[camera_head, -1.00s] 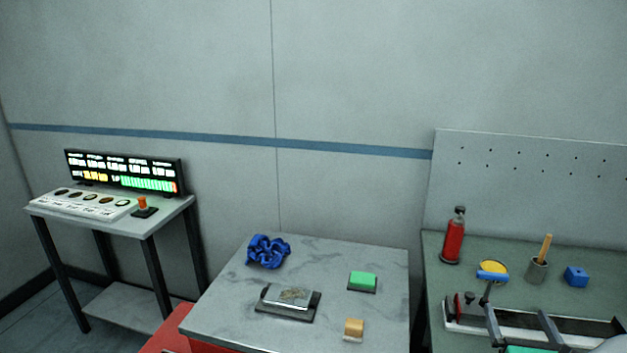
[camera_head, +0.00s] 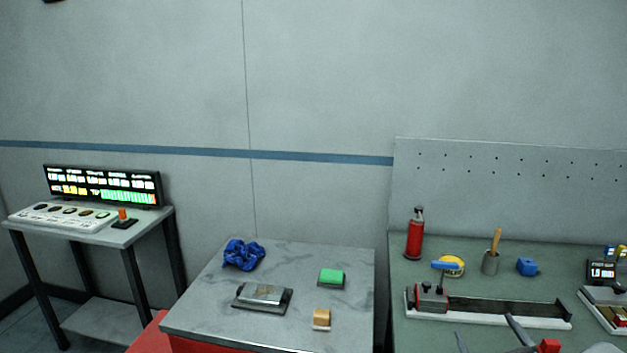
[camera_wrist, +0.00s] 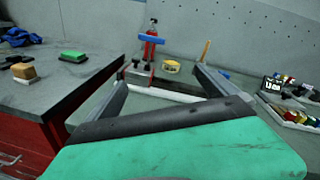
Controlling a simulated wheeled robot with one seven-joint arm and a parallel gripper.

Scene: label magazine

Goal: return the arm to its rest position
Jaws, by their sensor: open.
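My gripper (camera_head: 487,333) shows at the lower right of the head view, partly cut off by the bottom edge. Its fingers stand wide apart over the green bench (camera_head: 405,265). In the wrist view my gripper (camera_wrist: 160,80) is open, with nothing between the fingers. Beyond the fingertips stands the long label magazine (camera_head: 510,307) with its dark channel and red block at the left end. The rest of my arm is mostly out of the head view.
A marble-topped cabinet (camera_head: 200,318) holds several small items. A console table (camera_head: 130,233) stands left.

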